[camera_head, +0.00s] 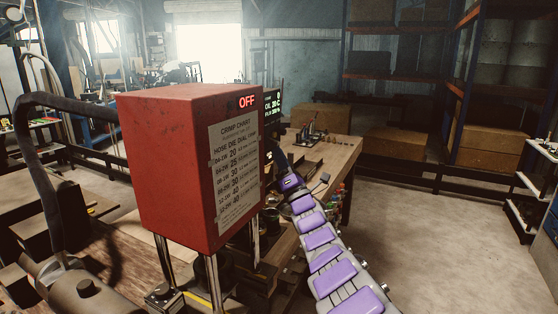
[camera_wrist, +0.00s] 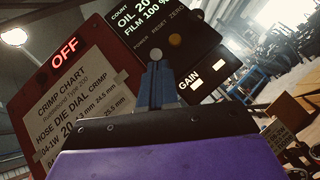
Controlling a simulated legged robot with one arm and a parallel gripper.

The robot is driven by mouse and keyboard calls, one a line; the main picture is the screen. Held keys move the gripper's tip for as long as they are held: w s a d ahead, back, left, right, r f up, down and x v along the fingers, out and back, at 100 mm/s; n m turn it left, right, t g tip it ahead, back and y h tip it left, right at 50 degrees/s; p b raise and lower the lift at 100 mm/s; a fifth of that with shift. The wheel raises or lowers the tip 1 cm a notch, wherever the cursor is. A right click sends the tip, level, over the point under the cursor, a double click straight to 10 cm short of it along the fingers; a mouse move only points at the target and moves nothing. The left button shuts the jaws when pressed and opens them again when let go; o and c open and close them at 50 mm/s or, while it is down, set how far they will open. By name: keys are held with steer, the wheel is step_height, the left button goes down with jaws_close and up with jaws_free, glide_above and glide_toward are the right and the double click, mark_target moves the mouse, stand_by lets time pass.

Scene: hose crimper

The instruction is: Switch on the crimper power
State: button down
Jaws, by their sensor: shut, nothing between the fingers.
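The red crimper (camera_head: 165,165) has a lit red OFF sign (camera_head: 247,102); the sign also reads OFF in the wrist view (camera_wrist: 64,52). A black control panel (camera_head: 272,112) sits beside the crimper's chart face. In the wrist view the panel (camera_wrist: 205,50) shows POWER, RESET and ZERO labels, a pale round button (camera_wrist: 155,54) and an amber button (camera_wrist: 175,40). My gripper (camera_wrist: 158,75) is shut and empty, its tips just below the pale button in the picture. I cannot tell whether they touch it. In the head view my gripper is partly hidden by the crimper.
A crimp chart (camera_head: 236,175) covers the crimper's front face. A wooden workbench (camera_head: 335,158) with small tools stands behind my arm. A thick black hose (camera_head: 45,150) curves at the left. Shelves with boxes (camera_head: 490,145) stand at the back right, with open floor before them.

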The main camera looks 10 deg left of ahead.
steer(key=shift+s+d+r+n+g+p, duration=0.1)
steer(key=shift+d+r+n+g+p, duration=0.15)
steer(key=shift+n+g, duration=0.3)
steer(key=shift+s+d+r+n+g+p, duration=0.15)
steer(key=shift+r+n+g, duration=0.15)
steer(key=shift+n+g, duration=0.25)
steer(key=r+n+g+p, duration=0.1)
steer(key=g+p, duration=0.1)
steer(key=r+n+g+h+p, duration=0.1)
steer(key=g+p, duration=0.1)
steer(key=shift+d+r, duration=0.1)
steer(key=shift+d, duration=0.25)
steer(key=a+b+v, duration=0.1)
steer(key=b+v, duration=0.2)
steer(key=v, duration=1)
steer(key=shift+s+f, duration=0.35)
steer(key=shift+s, duration=0.1)
steer(key=shift+a, duration=0.15)
